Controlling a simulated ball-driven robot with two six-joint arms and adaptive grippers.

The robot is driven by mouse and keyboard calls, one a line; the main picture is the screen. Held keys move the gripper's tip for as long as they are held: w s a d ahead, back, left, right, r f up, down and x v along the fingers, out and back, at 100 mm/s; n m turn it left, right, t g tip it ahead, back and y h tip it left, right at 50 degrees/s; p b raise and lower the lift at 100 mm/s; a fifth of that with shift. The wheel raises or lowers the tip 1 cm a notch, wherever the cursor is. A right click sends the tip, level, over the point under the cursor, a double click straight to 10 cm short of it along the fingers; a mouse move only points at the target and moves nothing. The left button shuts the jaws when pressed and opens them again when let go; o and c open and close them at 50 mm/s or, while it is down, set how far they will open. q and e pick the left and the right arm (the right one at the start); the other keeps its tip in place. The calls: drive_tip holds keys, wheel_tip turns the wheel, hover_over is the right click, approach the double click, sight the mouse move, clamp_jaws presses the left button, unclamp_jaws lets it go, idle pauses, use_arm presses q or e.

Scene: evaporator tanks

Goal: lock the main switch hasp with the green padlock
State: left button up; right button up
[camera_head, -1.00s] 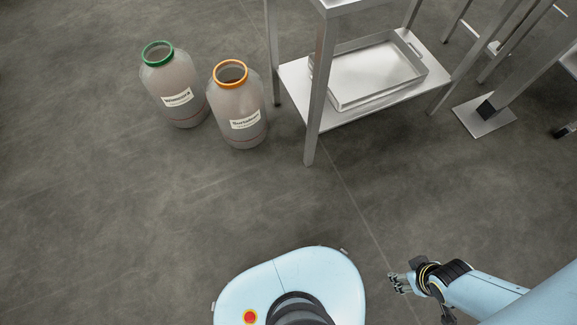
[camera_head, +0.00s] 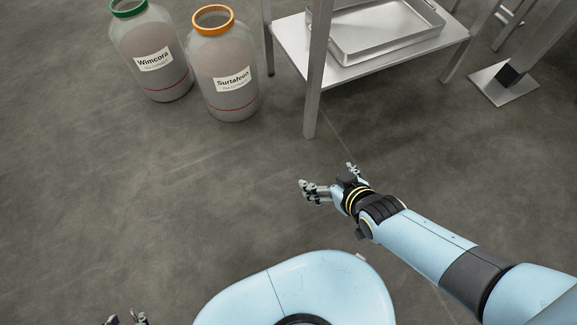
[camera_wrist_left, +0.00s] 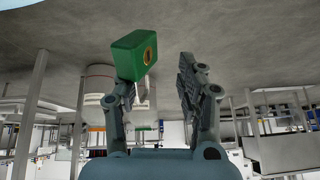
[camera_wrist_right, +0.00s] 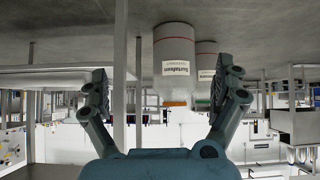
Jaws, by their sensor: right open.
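A green padlock (camera_wrist_left: 135,55) with a round yellow-and-black mark shows in the left wrist view, by the tip of the left-hand finger. A pale piece that may be its shackle lies below it. My left gripper (camera_wrist_left: 160,75) has its fingers apart, with a gap between the padlock and the other finger; how the padlock is held is unclear. The left fingertips just show at the bottom left of the head view (camera_head: 126,318). My right gripper (camera_head: 327,180) is open and empty above the floor; it also shows in its wrist view (camera_wrist_right: 161,80). No hasp can be made out.
Two labelled jars, one with a green rim (camera_head: 155,58) and one with an orange rim (camera_head: 222,75), stand on the floor. A metal table (camera_head: 314,95) has a lower shelf holding a tray (camera_head: 385,44). The floor (camera_head: 110,190) between these and me is clear.

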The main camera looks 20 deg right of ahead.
use_arm(q)
drive_tip(key=w+d+f+t+b, duration=0.25)
drive_tip(key=w+t+b, duration=0.25)
drive_tip(key=b, duration=1.6)
drive_tip(key=w+d+r+m+t+h+b, duration=0.1)
drive_tip(key=w+r+t, duration=0.4)
drive_tip(key=r, duration=0.6)
drive_tip(key=w+d+r+m+t+h+b, duration=0.1)
drive_tip(key=w+r+t, duration=0.4)
drive_tip(key=r, duration=0.5)
drive_tip(key=shift+w+d+r+m+t+h+b, duration=0.35)
drive_tip(key=shift+d+t+h+b, duration=0.3)
drive_tip(key=shift+h+b, duration=0.4)
use_arm(e)
drive_tip(key=w+a+f+t, duration=0.2)
drive_tip(key=w+f, duration=0.3)
drive_tip(key=w, duration=0.6)
drive_tip(key=w+a+f+t, duration=0.3)
drive_tip(key=w+f, duration=0.3)
drive_tip(key=w, duration=0.6)
use_arm(q)
drive_tip(key=shift+s+a, duration=0.1)
use_arm(e)
clamp_jaws()
